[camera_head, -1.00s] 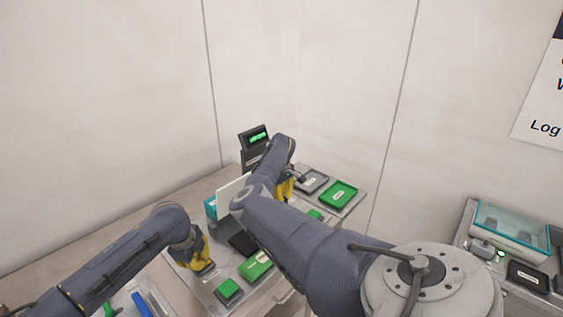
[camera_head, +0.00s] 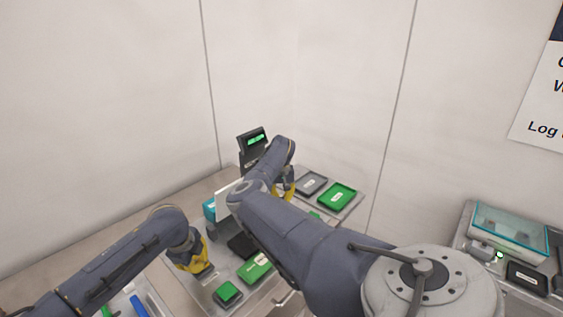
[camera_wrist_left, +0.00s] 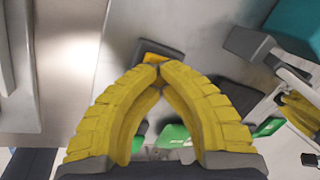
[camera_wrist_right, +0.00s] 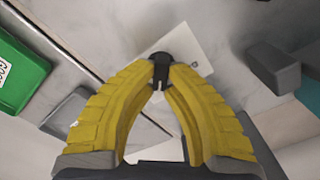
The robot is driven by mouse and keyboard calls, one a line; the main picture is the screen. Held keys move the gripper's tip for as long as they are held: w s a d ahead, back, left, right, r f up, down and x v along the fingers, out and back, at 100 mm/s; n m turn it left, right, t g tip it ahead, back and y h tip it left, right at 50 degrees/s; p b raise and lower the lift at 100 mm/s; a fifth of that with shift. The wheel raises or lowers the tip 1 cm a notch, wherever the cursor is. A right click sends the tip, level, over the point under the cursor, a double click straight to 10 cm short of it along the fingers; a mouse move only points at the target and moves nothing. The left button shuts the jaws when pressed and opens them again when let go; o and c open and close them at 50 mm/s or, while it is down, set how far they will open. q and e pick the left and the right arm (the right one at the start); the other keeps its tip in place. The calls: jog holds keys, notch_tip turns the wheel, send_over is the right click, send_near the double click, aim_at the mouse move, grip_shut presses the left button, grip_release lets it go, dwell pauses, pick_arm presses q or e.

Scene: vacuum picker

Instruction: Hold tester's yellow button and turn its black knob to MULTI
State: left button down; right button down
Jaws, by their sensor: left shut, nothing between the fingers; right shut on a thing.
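My left gripper (camera_head: 208,270) is shut and empty at the front of the bench. In the left wrist view its closed fingertips (camera_wrist_left: 158,74) are at a yellow button (camera_wrist_left: 156,60) on a small dark box; whether the button is pressed down I cannot tell. My right gripper (camera_head: 289,190) is farther back, partly behind my right arm. In the right wrist view its fingertips (camera_wrist_right: 162,74) are shut on a black knob (camera_wrist_right: 160,62) over a white plate (camera_wrist_right: 192,46). The knob's pointer setting and the plate's lettering cannot be read.
A display (camera_head: 253,140) with green lettering stands at the back. A green tray (camera_head: 337,196) and a grey tray (camera_head: 311,183) lie right of my right gripper. A green block (camera_head: 228,293) is near my left gripper. A teal-lidded case (camera_head: 510,232) sits far right.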

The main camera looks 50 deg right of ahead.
pick_arm(q)
jog(key=shift+a+f, duration=0.1)
jog(key=shift+f, duration=0.05)
pick_arm(e)
jog(key=shift+f+m, duration=0.1)
jog(key=shift+m, duration=0.2)
jog(key=c, duration=1.4)
grip_release()
notch_tip(320, 180, up, 12)
pick_arm(q)
jog(key=shift+r, duration=3.85)
